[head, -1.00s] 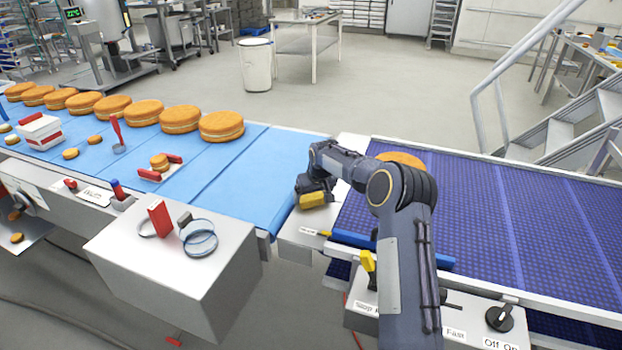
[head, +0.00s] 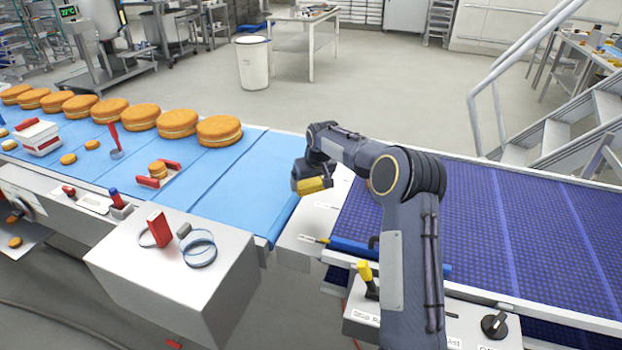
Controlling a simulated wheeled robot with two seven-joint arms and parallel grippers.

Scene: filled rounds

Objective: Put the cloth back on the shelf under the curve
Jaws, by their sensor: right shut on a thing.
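My right gripper (head: 312,186) is above the metal strip between the light blue belt and the dark blue belt. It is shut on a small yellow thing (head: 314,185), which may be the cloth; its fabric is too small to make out. The fingertips are mostly hidden by the gripper's own body. My left gripper is not in view. I cannot make out a shelf under a curve in this view.
Filled rounds (head: 219,131) stand in a row on the light blue belt (head: 240,176). The dark blue belt (head: 500,225) lies at right, beside stairs (head: 560,135). A metal box (head: 170,262) with rings and a red block stands in front. A yellow-topped lever (head: 366,277) sticks up near my arm.

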